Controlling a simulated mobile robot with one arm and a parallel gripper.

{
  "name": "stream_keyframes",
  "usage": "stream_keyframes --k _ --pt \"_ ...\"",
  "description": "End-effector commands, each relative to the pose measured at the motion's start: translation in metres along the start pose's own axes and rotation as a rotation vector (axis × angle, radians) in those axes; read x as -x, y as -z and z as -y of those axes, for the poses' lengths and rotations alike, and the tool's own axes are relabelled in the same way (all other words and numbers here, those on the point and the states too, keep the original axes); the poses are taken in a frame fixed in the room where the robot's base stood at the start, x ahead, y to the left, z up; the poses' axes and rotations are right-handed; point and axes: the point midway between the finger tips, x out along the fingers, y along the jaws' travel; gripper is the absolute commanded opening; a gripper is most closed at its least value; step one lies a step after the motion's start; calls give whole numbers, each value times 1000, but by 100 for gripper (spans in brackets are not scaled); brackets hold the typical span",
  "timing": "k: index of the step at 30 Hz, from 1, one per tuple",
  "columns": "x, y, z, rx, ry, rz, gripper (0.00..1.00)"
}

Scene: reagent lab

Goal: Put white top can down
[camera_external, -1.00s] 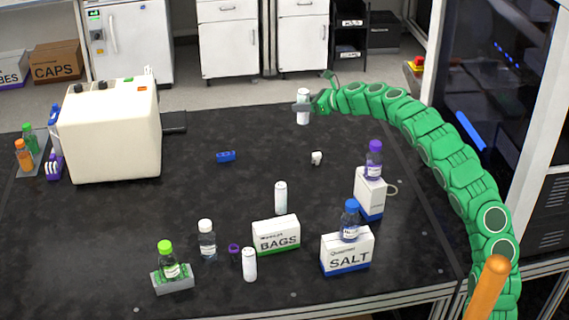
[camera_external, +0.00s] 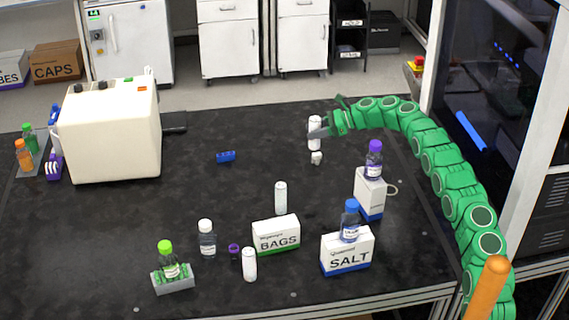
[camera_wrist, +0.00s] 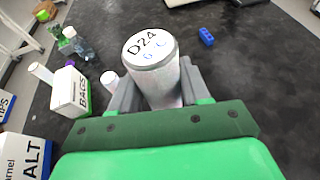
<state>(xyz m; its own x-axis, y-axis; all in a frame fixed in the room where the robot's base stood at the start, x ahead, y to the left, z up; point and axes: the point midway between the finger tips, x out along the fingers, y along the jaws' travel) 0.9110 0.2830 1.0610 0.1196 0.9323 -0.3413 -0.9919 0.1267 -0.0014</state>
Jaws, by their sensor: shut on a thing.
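The white top can (camera_external: 314,133) is a white cylinder, upright, in my gripper (camera_external: 325,130) near the far right of the black table. In the wrist view the can (camera_wrist: 152,70) stands between the two grey fingers of my gripper (camera_wrist: 155,90), and its white lid reads "D24". The fingers are shut on its sides. In the external view the can's lower end is just behind a small white object (camera_external: 316,158). I cannot tell whether its base touches the table (camera_external: 110,240).
A blue block (camera_external: 226,157) lies to the left. A BAGS box (camera_external: 276,236), a SALT box (camera_external: 347,252), two other white cans (camera_external: 280,198) (camera_external: 250,264) and several bottles stand nearer the front. A large cream machine (camera_external: 110,135) stands at left. The table's middle left is clear.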

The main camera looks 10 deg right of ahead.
Motion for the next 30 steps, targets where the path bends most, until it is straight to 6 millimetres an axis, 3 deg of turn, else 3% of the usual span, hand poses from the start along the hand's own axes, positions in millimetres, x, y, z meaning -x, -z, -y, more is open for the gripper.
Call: stream_keyframes --k 3,9,20,30 --pt "3 25 1 9 -38 1 11" --pt "9 56 0 28 -86 0 11" --pt "11 82 0 40 -113 -1 11" --pt "-6 130 -1 36 -115 -1 11"
